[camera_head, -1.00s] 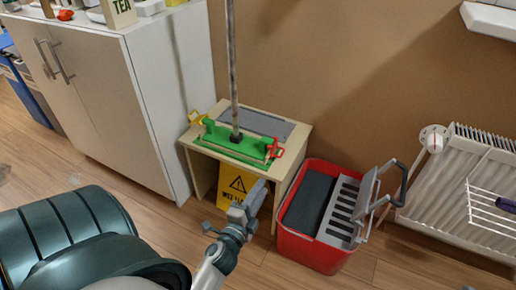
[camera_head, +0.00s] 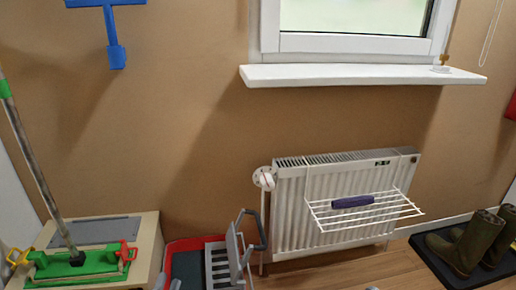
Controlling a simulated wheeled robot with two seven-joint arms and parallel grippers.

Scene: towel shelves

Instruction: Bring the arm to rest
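The rest of the gripper and the arm are out of frame, and I cannot tell whether the fingers are apart. Nothing held shows. My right gripper is not in view.
A green mop head (camera_head: 80,263) with an upright pole lies on the small wooden table (camera_head: 150,243). A red bucket (camera_head: 186,245) with a grey wringer (camera_head: 222,262) stands beside it. Right are a radiator (camera_head: 298,215) with a wire rack (camera_head: 385,207) and boots (camera_head: 465,240).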

